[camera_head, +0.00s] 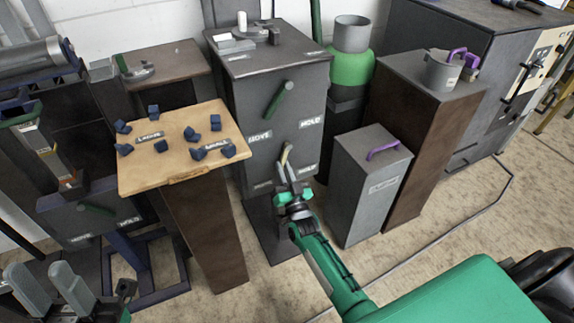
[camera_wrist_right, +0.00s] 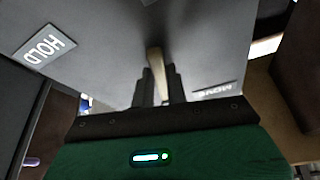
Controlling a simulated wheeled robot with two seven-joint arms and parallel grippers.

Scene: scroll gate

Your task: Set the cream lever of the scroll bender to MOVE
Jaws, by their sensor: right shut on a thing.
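The scroll bender is the dark grey cabinet (camera_head: 240,95) in the middle of the head view. The cream lever (camera_head: 284,157) is on its front face, below a green lever (camera_head: 279,99). It is nearly upright, with its lower end hidden by my right gripper (camera_head: 290,184). In the right wrist view, the cream lever (camera_wrist_right: 156,62) runs down between the fingers of my right gripper (camera_wrist_right: 158,88), which is shut on it. The lower MOVE label (camera_head: 262,185) is left of the lever, the lower HOLD label (camera_head: 305,170) right. My left gripper (camera_head: 47,282) is open and empty, lower left.
A wooden-topped stand (camera_head: 180,165) with several dark blue blocks is left of the cabinet. A grey box with a purple handle (camera_head: 370,180) is close on the right, beside a tall brown pedestal (camera_head: 425,130). Floor is clear in front.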

